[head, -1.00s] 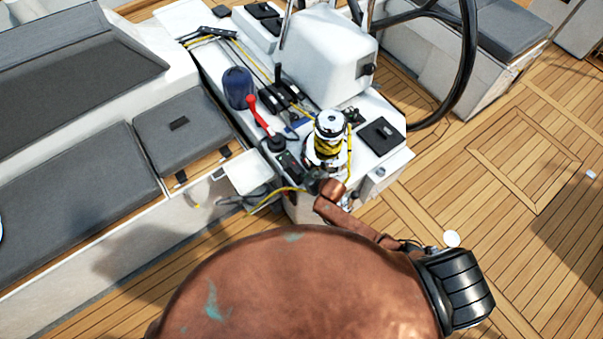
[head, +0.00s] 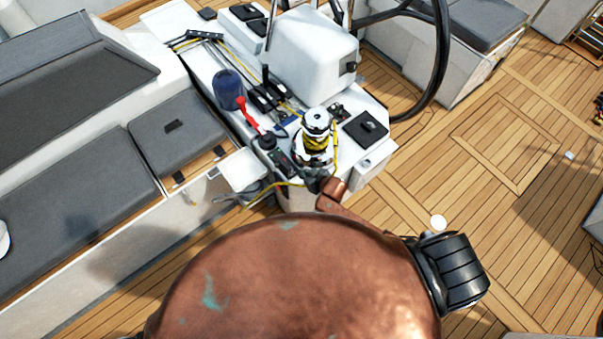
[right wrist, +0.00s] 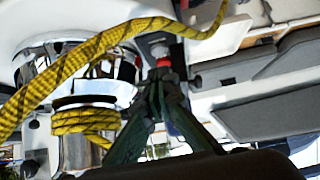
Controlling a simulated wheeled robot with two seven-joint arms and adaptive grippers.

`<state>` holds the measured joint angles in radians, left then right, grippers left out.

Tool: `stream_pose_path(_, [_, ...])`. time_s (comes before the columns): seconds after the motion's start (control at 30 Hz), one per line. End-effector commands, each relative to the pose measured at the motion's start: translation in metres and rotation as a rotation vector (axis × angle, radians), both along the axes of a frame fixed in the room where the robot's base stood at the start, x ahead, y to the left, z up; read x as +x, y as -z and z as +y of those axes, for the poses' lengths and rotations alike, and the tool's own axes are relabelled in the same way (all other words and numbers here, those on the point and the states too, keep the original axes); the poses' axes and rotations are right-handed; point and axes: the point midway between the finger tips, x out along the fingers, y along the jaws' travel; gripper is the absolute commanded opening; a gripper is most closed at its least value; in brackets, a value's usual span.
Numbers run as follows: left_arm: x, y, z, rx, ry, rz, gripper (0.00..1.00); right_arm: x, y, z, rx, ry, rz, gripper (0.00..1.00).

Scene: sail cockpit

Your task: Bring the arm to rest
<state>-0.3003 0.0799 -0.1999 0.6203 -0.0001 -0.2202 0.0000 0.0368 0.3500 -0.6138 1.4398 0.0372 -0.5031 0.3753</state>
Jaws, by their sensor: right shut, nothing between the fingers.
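My right arm, copper coloured, reaches forward to the console. My right gripper (head: 314,176) is small and partly hidden in the head view, low beside the near side of the winch (head: 317,122). The winch has a silver top and yellow rope (head: 316,144) wound around it. In the right wrist view the dark green fingers (right wrist: 160,72) meet at their tips and hold nothing. The rope (right wrist: 85,62) and the silver winch drum (right wrist: 75,150) stand close on their left; I cannot tell whether they touch. My left gripper is not in view.
The white console (head: 311,50) carries a red-handled lever (head: 246,115), a blue covered item (head: 229,90) and black switches. A steering wheel (head: 440,60) stands behind it. Grey seat cushions (head: 75,190) lie at left. Wooden deck (head: 480,190) is open at right.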

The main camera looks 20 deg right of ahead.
Motion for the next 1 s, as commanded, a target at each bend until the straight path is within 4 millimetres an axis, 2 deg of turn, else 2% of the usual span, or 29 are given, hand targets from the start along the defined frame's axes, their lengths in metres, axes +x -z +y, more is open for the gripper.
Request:
stream_pose_path(0.4, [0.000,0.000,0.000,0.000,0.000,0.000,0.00,0.000,0.000,0.000,0.000,0.001,0.001,0.00])
stream_pose_path(0.53, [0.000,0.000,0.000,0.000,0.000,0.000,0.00,-0.013,-0.007,0.000,0.001,0.021,0.021,0.00])
stream_pose_path(0.67, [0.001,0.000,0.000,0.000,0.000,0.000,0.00,-0.048,-0.028,-0.012,-0.007,0.081,0.079,0.00])
stream_pose_path(0.9, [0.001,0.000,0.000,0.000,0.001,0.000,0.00,-0.148,-0.087,-0.081,-0.067,0.226,0.239,0.00])
stream_pose_path(1.0, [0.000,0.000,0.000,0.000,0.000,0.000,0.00,-0.181,-0.106,-0.104,-0.091,0.264,0.290,0.00])
